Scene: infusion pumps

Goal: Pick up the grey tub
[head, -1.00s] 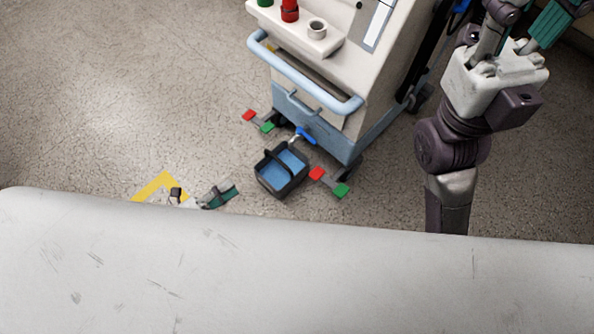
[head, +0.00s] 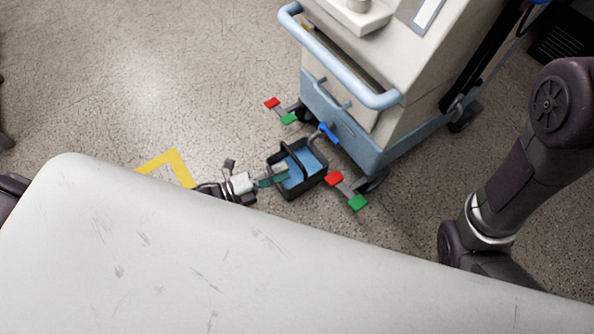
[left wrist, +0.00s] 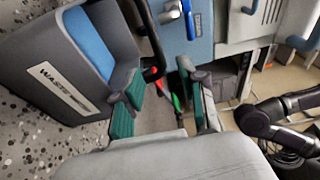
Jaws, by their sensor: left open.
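The grey tub (head: 307,183) stands on the floor beside the cart's base, with a blue inside and a dark handle arching over it. In the left wrist view the tub (left wrist: 40,75) fills the left side, with a white label on its wall. My left gripper (head: 272,181) is low at the tub's left side in the head view. In the left wrist view the left gripper's green fingers (left wrist: 160,82) are apart with nothing held. One finger overlaps the tub's edge; I cannot tell whether it touches. My right gripper is out of view.
A white and blue cart (head: 345,130) stands right behind the tub. Red and green pedals (head: 347,190) lie close on the tub's right. A yellow floor marking (head: 170,163) is at the left. Open floor lies at the upper left.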

